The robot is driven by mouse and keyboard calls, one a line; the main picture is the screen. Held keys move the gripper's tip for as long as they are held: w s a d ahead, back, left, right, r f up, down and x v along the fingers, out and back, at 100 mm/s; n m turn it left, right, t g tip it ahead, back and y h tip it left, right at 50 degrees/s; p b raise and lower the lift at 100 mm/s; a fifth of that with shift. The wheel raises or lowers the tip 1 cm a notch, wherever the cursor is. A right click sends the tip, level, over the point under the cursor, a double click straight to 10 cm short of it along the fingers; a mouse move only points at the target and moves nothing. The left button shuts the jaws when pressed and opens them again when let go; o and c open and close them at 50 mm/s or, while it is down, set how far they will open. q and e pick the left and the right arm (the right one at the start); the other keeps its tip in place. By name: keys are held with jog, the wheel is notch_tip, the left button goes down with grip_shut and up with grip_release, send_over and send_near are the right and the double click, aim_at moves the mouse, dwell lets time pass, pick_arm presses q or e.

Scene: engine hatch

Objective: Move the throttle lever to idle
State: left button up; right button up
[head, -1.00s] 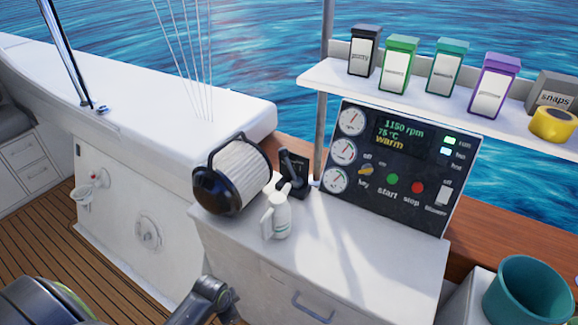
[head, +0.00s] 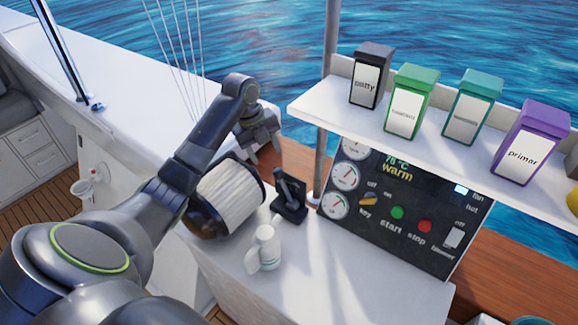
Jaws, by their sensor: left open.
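The throttle lever (head: 287,188) is a dark handle on a small black base, on the white counter just left of the gauge panel. It leans up and to the left. My left gripper (head: 262,147) is open and empty. My right gripper is not in view.
The gauge panel (head: 400,205) is at the right, under a shelf (head: 313,107) with several labelled boxes.

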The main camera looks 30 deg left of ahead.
aim_at(279, 175)
pick_arm(q)
jog(key=shift+m, duration=0.7)
jog(key=p+x, duration=0.1)
jog(key=x, duration=0.3)
jog(key=w+p+x, duration=0.1)
jog(key=x, duration=0.3)
jog(key=p+x, duration=0.1)
jog(key=x, duration=0.3)
jog(key=shift+w+d+f, duration=0.1)
jog(key=shift+w+d, duration=0.05)
jog(key=shift+w, duration=0.15)
jog(key=shift+p+x, duration=0.3)
jog(key=shift+x, duration=0.6)
jog(key=shift+f, duration=0.1)
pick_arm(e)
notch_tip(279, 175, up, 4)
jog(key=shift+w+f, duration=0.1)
